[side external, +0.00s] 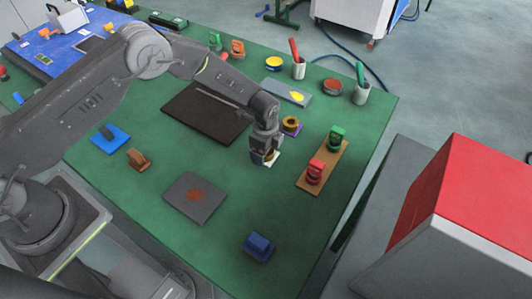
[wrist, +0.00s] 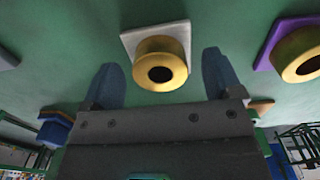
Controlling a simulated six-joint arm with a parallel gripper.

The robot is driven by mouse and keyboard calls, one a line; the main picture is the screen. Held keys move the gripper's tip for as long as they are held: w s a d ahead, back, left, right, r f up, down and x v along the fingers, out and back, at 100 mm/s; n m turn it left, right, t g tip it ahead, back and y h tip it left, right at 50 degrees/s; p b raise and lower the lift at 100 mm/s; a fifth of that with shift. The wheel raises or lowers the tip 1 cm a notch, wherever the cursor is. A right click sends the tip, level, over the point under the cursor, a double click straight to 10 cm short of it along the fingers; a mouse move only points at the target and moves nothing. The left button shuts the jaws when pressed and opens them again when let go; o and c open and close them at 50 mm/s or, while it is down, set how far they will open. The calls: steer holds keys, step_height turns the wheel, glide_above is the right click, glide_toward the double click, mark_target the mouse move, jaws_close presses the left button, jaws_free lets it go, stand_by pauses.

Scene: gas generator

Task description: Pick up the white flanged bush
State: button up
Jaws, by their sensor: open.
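The white flanged bush has a white square flange with a short gold bored cylinder on it. In the wrist view the bush (wrist: 160,62) lies on the green table top, at the top middle, between the lines of my two fingers. My gripper (wrist: 160,72) is open, with one finger to each side of the bush and gaps on both sides. In the side external view my gripper (side external: 264,152) points down over the bush, and mostly hides it; a bit of its white flange (side external: 273,160) shows at the right.
A similar bush with a purple flange (side external: 292,127) stands close behind on the right; it also shows in the wrist view (wrist: 268,52). A wooden board (side external: 325,168) with red and green pieces lies to the right. A grey plate (side external: 194,198) and blue block (side external: 259,246) lie nearer; table between is clear.

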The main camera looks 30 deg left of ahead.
steer(key=shift+f, duration=0.4)
steer(key=c, duration=1.2)
